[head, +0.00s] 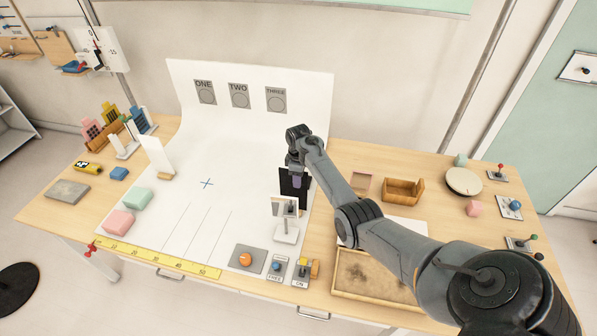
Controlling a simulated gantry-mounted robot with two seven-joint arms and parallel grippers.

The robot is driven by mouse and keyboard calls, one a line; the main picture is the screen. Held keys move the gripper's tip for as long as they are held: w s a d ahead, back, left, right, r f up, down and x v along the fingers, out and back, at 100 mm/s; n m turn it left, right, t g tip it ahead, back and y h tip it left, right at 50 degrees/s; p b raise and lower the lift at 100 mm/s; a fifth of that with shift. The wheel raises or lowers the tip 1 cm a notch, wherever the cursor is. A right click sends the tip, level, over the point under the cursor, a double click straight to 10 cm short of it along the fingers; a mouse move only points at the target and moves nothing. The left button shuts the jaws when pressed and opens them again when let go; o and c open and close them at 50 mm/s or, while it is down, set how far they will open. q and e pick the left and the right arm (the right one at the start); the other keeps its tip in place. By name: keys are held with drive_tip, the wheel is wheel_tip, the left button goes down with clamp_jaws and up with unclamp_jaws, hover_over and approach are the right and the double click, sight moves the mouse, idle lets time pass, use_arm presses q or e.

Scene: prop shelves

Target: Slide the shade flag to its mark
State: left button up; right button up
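A black upright panel, which looks like the shade flag (287,191), stands on the right side of the white curved backdrop sheet (240,140). My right gripper (297,181) points down in front of this panel and hides part of it. Its fingers are too small and dark to tell whether they are open or shut, or whether they touch the panel. A blue cross mark (207,183) lies on the sheet, left of the panel. Thin lines (192,229) are drawn on the sheet nearer the front. My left gripper is not in view.
A small framed mirror-like stand (286,233) is just in front of the black panel. A white upright card (158,158) stands left of the cross. Green (137,198) and pink (118,222) blocks sit front left. The sheet between cross and panel is clear.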

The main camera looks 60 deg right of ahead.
drive_tip(key=shift+f, duration=0.35)
clamp_jaws()
drive_tip(key=shift+r+p, duration=0.2)
drive_tip(key=shift+p, duration=0.3)
idle(0.4)
idle(0.4)
